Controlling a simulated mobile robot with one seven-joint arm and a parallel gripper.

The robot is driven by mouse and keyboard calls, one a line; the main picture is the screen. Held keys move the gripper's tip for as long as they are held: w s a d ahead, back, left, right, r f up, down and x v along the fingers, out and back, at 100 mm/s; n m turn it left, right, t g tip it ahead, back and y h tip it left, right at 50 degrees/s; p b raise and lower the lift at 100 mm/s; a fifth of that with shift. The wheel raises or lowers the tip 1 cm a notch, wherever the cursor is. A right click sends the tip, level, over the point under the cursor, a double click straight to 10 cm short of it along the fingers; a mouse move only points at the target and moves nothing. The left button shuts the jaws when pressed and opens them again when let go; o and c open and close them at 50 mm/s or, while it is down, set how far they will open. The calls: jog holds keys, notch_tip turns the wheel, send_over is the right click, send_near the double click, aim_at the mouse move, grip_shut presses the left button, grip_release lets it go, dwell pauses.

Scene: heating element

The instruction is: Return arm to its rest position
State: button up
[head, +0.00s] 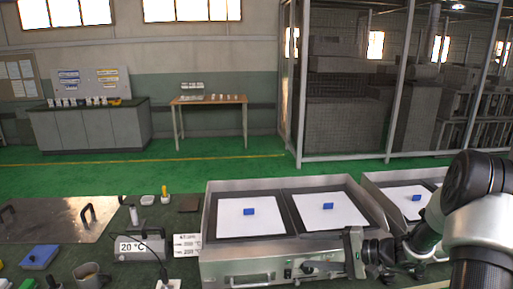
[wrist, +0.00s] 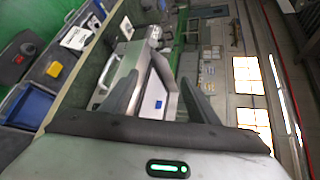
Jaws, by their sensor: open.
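My arm comes in from the right of the head view, and my gripper (head: 352,252) is in front of the heating unit's right side. In the wrist view my gripper (wrist: 160,95) shows two dark fingers spread apart with nothing between them. The heating unit (head: 235,272) is a metal box with two black-framed plates. A white sheet with a blue block (head: 249,212) lies on the left plate. Another blue block (head: 328,206) lies on a white sheet on the right plate.
A second metal unit at right bears another blue block (head: 416,197), close to my arm. A display reading 20 °C (head: 133,246), a mug (head: 88,274) and a metal plate with handles (head: 50,219) stand at left. A wire cage (head: 360,90) stands behind.

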jog(key=s+a+r+n+g+h+p, duration=0.1)
jog(key=s+a+r+n+g+h, duration=0.15)
jog(key=s+r, duration=0.45)
jog(key=s+a+r+n+g+h+p, duration=0.1)
jog(key=s+a+r+n+g+h, duration=0.1)
jog(key=s+a+r+n+h, duration=0.35)
jog(key=s+d+r+t+h+p, duration=0.1)
jog(key=s+d+r+t+h, duration=0.1)
jog(key=s+r, duration=0.4)
jog(key=s+d+r+t+h+p, duration=0.1)
jog(key=s+d+r, duration=0.3)
jog(key=s, duration=0.6)
jog(key=shift+s+r+n+t+h+p, duration=0.35)
jog(key=shift+r+n+h+p, duration=0.1)
jog(key=shift+r+h, duration=0.4)
jog(key=shift+d, duration=0.1)
